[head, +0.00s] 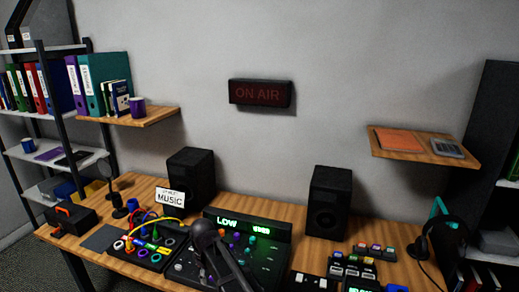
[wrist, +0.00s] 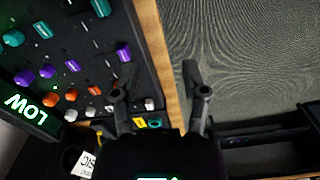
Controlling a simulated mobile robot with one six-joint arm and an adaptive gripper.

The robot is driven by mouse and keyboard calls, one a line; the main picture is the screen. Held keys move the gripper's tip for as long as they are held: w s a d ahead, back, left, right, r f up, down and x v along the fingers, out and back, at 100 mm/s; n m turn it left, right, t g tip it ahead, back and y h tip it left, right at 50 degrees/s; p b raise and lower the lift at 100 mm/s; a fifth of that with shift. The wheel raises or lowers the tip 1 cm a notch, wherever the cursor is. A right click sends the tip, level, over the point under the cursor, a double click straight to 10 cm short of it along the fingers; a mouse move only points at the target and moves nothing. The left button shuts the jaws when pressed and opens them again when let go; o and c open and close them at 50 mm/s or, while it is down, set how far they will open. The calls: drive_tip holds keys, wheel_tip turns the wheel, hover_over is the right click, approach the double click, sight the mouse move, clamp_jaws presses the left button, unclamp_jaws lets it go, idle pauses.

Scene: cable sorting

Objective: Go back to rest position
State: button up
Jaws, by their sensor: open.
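My gripper (wrist: 158,72) shows in the wrist view with its two dark fingers apart and nothing between them. It is over the wooden desk's front edge (wrist: 163,40), with the mixer (wrist: 70,45) to the left and the carpet to the right. In the head view, a dark form (head: 215,255) covers part of the mixer (head: 265,262); I cannot tell whether it is my arm or a microphone. The mixer's green display (head: 227,222) reads LOW. The black cable tray (head: 146,256) holds coloured rings and plugs, with a yellow cable (head: 140,226) at its back.
Two black speakers (head: 191,177) (head: 329,202) stand at the back of the desk. A MUSIC sign (head: 171,197) is near the left one. Headphones (head: 440,240) are at the right. Shelves flank the desk. In the wrist view, carpet (wrist: 240,50) fills the upper right.

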drive_tip(key=s+d+m, duration=0.2)
drive_tip(key=d+m, duration=0.2)
drive_tip(key=d, duration=0.7)
drive_tip(key=s+d+m, duration=0.3)
drive_tip(key=d+m, duration=0.1)
drive_tip(key=d, duration=0.7)
drive_tip(key=s+d+r+m+p, duration=0.1)
drive_tip(key=s+d+m, duration=0.2)
drive_tip(key=d, duration=0.8)
drive_tip(key=shift+d+m, duration=0.3)
drive_tip(key=shift+m, duration=0.4)
drive_tip(key=shift+s, duration=0.1)
drive_tip(key=shift+a, duration=0.15)
